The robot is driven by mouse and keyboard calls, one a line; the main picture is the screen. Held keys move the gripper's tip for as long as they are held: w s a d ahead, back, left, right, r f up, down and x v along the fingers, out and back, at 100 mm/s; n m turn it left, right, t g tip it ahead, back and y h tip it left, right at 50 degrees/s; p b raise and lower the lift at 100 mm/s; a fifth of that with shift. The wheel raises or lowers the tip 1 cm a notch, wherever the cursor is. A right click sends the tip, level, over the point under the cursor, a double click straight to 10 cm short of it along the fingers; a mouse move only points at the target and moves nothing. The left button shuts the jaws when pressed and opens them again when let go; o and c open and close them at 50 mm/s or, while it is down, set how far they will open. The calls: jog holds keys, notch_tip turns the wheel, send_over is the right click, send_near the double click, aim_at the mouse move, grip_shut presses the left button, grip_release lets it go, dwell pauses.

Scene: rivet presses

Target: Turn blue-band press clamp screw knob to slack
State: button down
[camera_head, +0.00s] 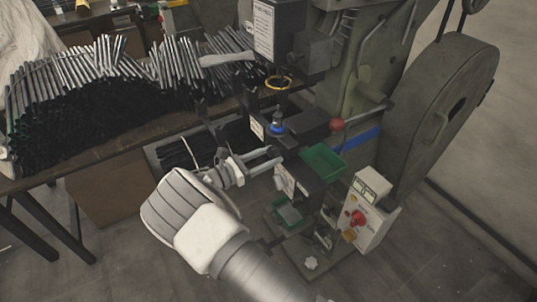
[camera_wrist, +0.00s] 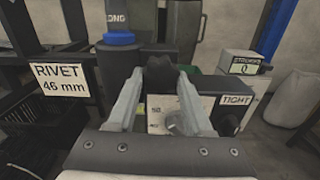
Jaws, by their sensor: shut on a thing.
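The press with the blue band (camera_head: 362,139) stands right of centre in the head view. My gripper (camera_head: 279,157) reaches the front of its work table from the left. In the wrist view my two fingers (camera_wrist: 158,80) close on a dark lobed knob (camera_wrist: 159,70), the clamp screw knob. Its lower part and screw are hidden behind the fingers. A label reading TIGHT (camera_wrist: 236,100) sits on the black block right of the fingers. A pale plate (camera_wrist: 157,113) with scale figures and a grey round part shows below the knob, partly covered by the right finger.
A blue-collared post (camera_head: 277,125) stands just behind my gripper. A RIVET 46 mm sign (camera_wrist: 61,79) is at left. A green tray (camera_head: 322,161) and a control box with a red knob (camera_head: 358,218) are at right. A table with many metal rods (camera_head: 90,65) stands at left.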

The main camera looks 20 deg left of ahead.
jog(key=shift+n, duration=0.8)
jog(key=shift+c, duration=1.5)
grip_release()
jog(key=shift+s, duration=0.15)
jog(key=v, duration=1.7)
jog(key=shift+a, duration=0.2)
